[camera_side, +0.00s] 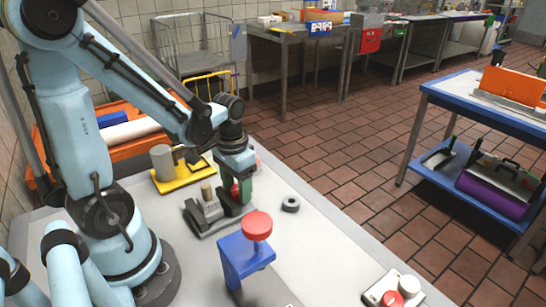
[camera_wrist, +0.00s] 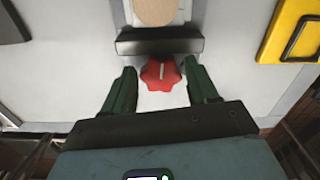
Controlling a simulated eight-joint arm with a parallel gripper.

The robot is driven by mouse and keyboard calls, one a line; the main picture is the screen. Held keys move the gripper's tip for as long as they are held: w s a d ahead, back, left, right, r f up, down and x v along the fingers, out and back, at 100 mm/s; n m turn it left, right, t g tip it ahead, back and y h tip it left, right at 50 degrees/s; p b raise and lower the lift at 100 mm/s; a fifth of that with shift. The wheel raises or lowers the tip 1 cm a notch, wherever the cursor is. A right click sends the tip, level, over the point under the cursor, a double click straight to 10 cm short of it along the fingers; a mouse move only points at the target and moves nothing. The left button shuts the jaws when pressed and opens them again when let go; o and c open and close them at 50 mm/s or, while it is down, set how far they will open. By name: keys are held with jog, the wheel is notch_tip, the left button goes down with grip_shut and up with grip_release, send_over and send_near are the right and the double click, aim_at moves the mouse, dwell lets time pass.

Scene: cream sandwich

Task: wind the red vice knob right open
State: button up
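The red vice knob (camera_wrist: 160,75) is star-shaped with a pale line on its face. It sits in front of the dark grey vice block (camera_wrist: 160,42) in the wrist view. A tan round piece (camera_wrist: 155,10) shows beyond that block. My gripper (camera_wrist: 160,68) has its green fingers on either side of the knob, with a narrow gap at each side; it is open. In the side view my gripper (camera_side: 242,192) reaches down at the right end of the grey vice (camera_side: 207,212), where it mostly hides the knob. The tan piece (camera_side: 207,191) stands upright in the vice.
A blue stand with a red top (camera_side: 257,226) is in front of the vice. A dark ring (camera_side: 290,204) lies to the right. A yellow tray (camera_side: 184,178) with a grey cylinder is behind. A white box with a red button (camera_side: 392,298) is at the front right edge.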

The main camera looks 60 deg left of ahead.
aim_at(237, 190)
notch_tip(237, 190, up, 12)
dwell(1.0)
jog(key=w+d+f+m+t, duration=0.1)
jog(key=w+d+t, duration=0.2)
jog(key=d+t, duration=0.4)
jog(key=shift+d+f+m, duration=0.15)
jog(key=shift+d+m, duration=0.15)
jog(key=shift+d, duration=0.15)
dwell(0.7)
